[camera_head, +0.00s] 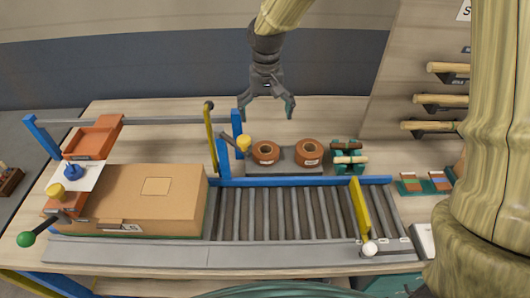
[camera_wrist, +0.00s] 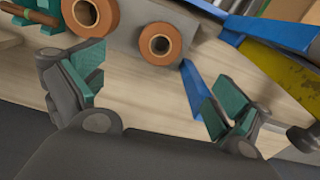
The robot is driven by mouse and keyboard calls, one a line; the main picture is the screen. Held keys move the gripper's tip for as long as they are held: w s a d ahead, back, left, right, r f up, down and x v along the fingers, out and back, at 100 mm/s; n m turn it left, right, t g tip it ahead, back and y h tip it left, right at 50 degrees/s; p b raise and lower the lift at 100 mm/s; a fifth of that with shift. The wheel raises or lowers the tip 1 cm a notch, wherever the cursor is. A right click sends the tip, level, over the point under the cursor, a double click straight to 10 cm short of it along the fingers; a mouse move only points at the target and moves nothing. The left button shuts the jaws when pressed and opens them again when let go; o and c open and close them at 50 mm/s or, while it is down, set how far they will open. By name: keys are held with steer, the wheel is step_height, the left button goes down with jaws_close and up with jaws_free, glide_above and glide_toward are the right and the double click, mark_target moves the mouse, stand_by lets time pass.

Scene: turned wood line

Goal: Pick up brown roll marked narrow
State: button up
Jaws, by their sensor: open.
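Two brown rolls with hollow cores lie on a grey plate (camera_head: 287,166) behind the roller conveyor: a left roll (camera_head: 265,161) and a right roll (camera_head: 309,161). No width marking is readable on either, so I cannot tell which is narrow. In the wrist view the roll nearer the blue post (camera_wrist: 160,60) is the left one, and the roll near the top left (camera_wrist: 108,20) is the right one. My gripper (camera_head: 266,112) is open and empty, in the air above the back of the table. Its spread fingers (camera_wrist: 152,88) touch neither roll.
A large cardboard box (camera_head: 150,195) stands on the left of the conveyor (camera_head: 290,213). A yellow-and-blue post (camera_head: 210,135) rises left of the rolls. A green rack with small rollers (camera_head: 349,160) is close on their right. Bare table lies behind the rolls.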

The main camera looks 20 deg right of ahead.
mark_target(266, 147)
steer(key=shift+f+p, duration=1.7)
steer(key=shift+f, duration=5.1)
steer(key=c, duration=1.1)
